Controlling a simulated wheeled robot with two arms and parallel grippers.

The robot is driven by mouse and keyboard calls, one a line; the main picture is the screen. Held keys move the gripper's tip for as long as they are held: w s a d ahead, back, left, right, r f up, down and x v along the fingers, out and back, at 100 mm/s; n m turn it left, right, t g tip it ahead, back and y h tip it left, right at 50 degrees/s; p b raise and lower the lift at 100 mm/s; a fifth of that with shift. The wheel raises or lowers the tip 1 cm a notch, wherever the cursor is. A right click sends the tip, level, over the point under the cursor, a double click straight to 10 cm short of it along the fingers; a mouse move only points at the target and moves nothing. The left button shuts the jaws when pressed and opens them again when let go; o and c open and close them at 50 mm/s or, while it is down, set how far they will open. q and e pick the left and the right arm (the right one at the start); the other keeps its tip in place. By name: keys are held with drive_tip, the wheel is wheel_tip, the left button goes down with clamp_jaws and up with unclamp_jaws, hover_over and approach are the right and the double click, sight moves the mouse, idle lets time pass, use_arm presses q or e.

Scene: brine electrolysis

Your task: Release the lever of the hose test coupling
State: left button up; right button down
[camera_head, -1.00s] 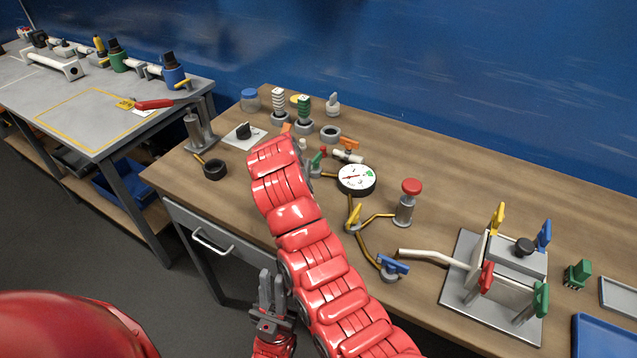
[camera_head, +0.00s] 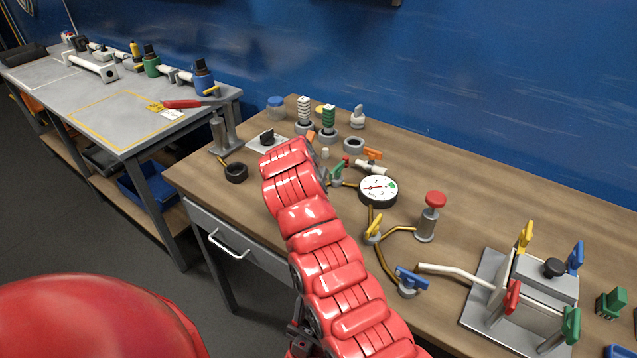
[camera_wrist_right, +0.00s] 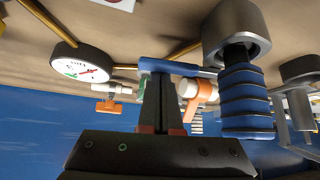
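My right arm reaches over the wooden bench in the head view and hides its own gripper there. In the right wrist view my right gripper (camera_wrist_right: 160,80) has its dark fingers close together, with a blue lever-like bar (camera_wrist_right: 195,68) across the tips. Whether the fingers clasp this bar cannot be told. A white fitting with an orange lever (camera_wrist_right: 200,92) is just right of the fingers. Another white fitting with an orange lever (camera_head: 372,160) lies beside the gauge. I cannot tell which part is the hose test coupling. My left gripper (camera_head: 299,330) is mostly hidden behind the right arm.
A pressure gauge (camera_head: 378,190), yellow valve (camera_head: 374,228), blue valve (camera_head: 408,279) and red-topped post (camera_head: 432,202) stand right of my arm. A blue ribbed plug (camera_wrist_right: 246,100) is close right of the fingers. Bare bench top (camera_head: 480,190) lies behind the post.

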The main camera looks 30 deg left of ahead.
drive_tip(key=shift+s, duration=0.1)
drive_tip(key=p+v, duration=0.3)
drive_tip(key=v, duration=1.4)
drive_tip(key=shift+r, duration=0.25)
drive_tip(key=shift+d+f, duration=0.1)
